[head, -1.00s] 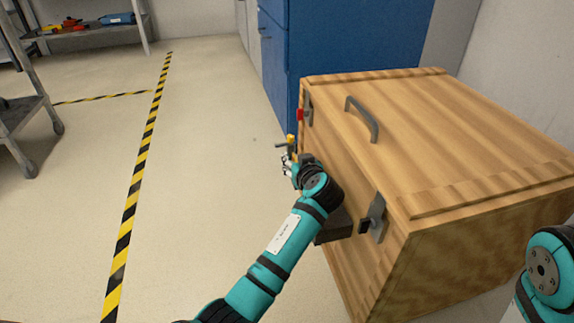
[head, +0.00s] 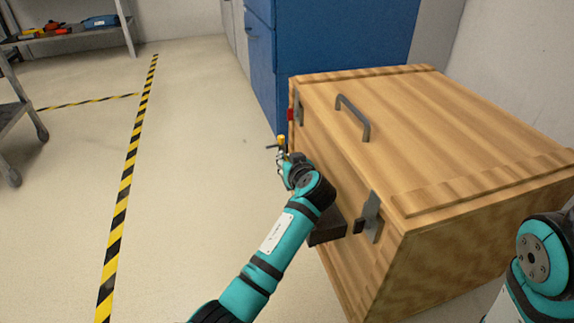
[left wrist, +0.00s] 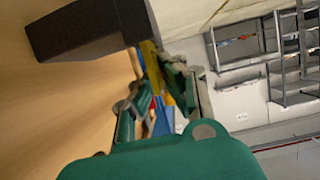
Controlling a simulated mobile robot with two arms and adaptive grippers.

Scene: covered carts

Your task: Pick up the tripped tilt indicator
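A large wooden crate (head: 440,140) fills the right of the head view. A small red piece (head: 291,114) sits by the far latch on its front; I cannot tell whether it is the tilt indicator. My left gripper (head: 283,160) is beside the crate's front, below that latch. A yellow piece (head: 281,139) with a thin grey bar shows at its fingertips. In the left wrist view a yellow strip (left wrist: 153,70) lies between the fingers (left wrist: 155,100); whether they grip it is unclear. My right gripper is out of view; only part of my right arm shows.
A dark block (left wrist: 75,28) juts from the crate's front near my left wrist. The near latch (head: 371,215) and a grey handle (head: 353,117) also stick out. A blue cabinet (head: 330,40) stands behind the crate. The floor to the left is clear, with striped tape (head: 126,180).

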